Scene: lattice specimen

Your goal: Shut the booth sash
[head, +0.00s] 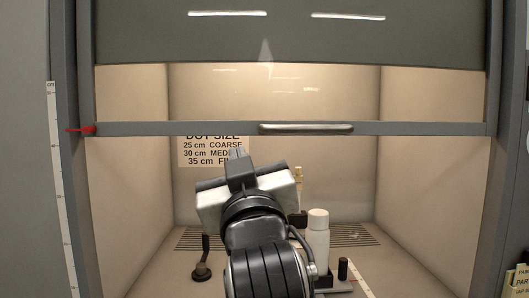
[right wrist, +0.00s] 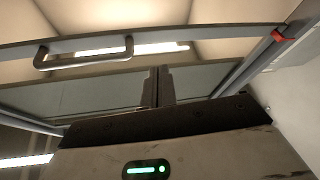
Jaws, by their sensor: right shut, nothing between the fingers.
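The booth sash (head: 400,129) is a glass pane with a grey bottom rail, partly raised, with a wide opening below the rail. A pale bar handle (head: 306,127) sits at the middle of the rail; it also shows in the right wrist view (right wrist: 85,62). A red pointer (head: 82,130) is at the rail's left end. My right gripper (head: 237,155) is shut and empty, below the rail and left of the handle in the head view. In the right wrist view its fingers (right wrist: 158,86) are together, apart from the handle. My left gripper is out of view.
A scale strip (head: 61,190) runs down the left frame. A dot-size sign (head: 212,150), partly hidden by the rail, lists 25 cm coarse, 30 cm and 35 cm. Inside the booth stand a white bottle (head: 318,240) and a small black cylinder (head: 343,268).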

